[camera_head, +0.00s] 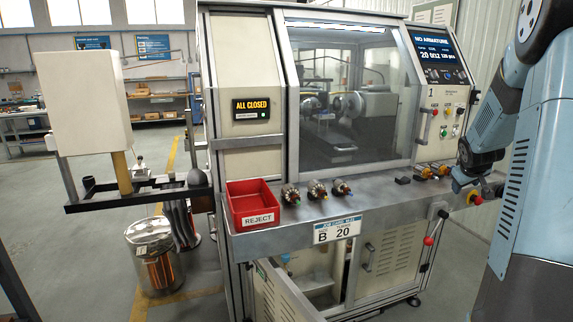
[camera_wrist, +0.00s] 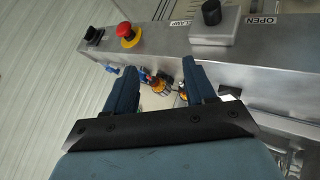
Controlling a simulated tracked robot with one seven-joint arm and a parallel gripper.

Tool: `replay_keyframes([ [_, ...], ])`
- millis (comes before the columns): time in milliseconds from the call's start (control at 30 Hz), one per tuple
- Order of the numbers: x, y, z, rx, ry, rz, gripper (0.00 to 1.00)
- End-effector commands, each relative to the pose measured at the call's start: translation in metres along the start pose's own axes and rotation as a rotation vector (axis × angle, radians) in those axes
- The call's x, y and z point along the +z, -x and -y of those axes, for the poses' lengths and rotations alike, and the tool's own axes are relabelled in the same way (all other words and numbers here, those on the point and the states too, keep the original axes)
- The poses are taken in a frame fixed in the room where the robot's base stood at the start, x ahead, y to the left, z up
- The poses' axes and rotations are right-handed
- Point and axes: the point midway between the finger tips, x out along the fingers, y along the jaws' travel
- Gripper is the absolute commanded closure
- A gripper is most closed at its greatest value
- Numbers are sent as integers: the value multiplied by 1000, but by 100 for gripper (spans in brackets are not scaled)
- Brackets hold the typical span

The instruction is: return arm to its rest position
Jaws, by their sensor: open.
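My arm comes in from the right in the head view, with my gripper (camera_head: 466,186) low beside the right end of the machine's metal ledge (camera_head: 385,198). In the wrist view my gripper (camera_wrist: 158,72) has its two blue fingers spread apart. Small orange and dark parts (camera_wrist: 160,84) show between and beyond the fingers; I cannot tell that either finger touches them.
The winding machine (camera_head: 345,95) has its window door closed and a screen reading "NO ARMATURE" (camera_head: 440,58). A red reject bin (camera_head: 252,205) and several armatures (camera_head: 317,190) sit on the ledge. An emergency stop (camera_wrist: 127,33) and a black button (camera_wrist: 211,12) stand close to my fingers.

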Motion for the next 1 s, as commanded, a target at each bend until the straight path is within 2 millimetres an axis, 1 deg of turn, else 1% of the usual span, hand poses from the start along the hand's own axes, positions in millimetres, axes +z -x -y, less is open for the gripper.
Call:
replay_keyframes([
  [33, -6, 20, 10, -5, -6, -2, 45],
  [233, -12, 90, 47, -36, -49, 13, 45],
  [400, -8, 147, 81, -73, -86, 24, 45],
  [467, -5, 167, 93, -88, -98, 28, 45],
  [600, 8, 210, 120, -127, -126, 39, 45],
  [767, 29, 257, 151, -180, -156, 51, 45],
  [800, 35, 268, 158, -193, -162, 54, 45],
  [867, 45, 284, 169, -216, -171, 60, 45],
  [1000, 71, 319, 194, -272, -190, 73, 45],
])
